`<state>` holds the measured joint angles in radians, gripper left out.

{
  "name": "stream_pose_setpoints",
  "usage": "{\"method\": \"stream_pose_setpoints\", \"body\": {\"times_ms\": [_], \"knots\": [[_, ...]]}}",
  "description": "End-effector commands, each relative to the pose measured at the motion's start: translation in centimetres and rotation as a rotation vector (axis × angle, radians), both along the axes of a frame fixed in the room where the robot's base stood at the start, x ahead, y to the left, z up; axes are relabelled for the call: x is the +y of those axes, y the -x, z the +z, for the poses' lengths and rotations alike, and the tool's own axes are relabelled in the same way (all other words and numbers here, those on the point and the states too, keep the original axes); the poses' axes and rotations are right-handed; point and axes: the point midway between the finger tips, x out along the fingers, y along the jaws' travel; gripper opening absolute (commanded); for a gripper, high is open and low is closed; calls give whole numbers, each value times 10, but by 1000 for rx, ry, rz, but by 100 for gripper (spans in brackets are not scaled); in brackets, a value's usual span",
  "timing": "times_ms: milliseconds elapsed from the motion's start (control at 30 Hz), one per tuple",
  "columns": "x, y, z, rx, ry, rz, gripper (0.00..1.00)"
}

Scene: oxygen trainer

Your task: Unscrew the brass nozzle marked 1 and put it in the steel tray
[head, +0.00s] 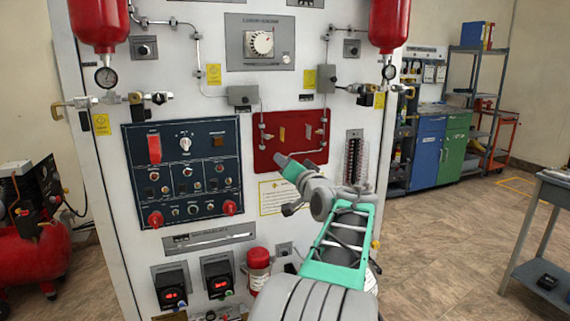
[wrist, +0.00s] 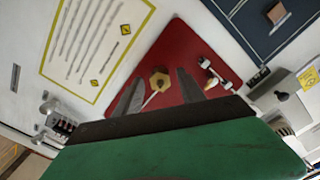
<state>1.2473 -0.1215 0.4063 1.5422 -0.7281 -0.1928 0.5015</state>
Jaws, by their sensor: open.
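Two small brass pieces, (head: 282,134) and (head: 308,131), stand on the red panel (head: 262,158) of the white cabinet. No number can be read on either. In the wrist view a hexagonal brass nozzle (wrist: 160,82) with a thin pale stem shows on the red panel (wrist: 178,38). My gripper (wrist: 158,92) is open and empty, its two fingers pointing at the panel on either side of that nozzle in the picture. I cannot tell the remaining gap. In the head view my gripper (head: 284,162) is at the panel's lower edge. I cannot make out a steel tray.
Red cylinders (head: 389,22) hang above. A grey table (head: 552,192) stands at the right; open floor lies between.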

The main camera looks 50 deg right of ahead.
Motion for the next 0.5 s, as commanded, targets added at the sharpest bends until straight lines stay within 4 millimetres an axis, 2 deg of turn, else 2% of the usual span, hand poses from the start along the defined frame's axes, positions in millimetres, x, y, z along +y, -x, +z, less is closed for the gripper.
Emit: {"method": "stream_pose_setpoints", "body": {"times_ms": [300,500], "knots": [[17,29,-2,-1,2,-1,47],[18,31,5,-45,-78,-1,47]]}}
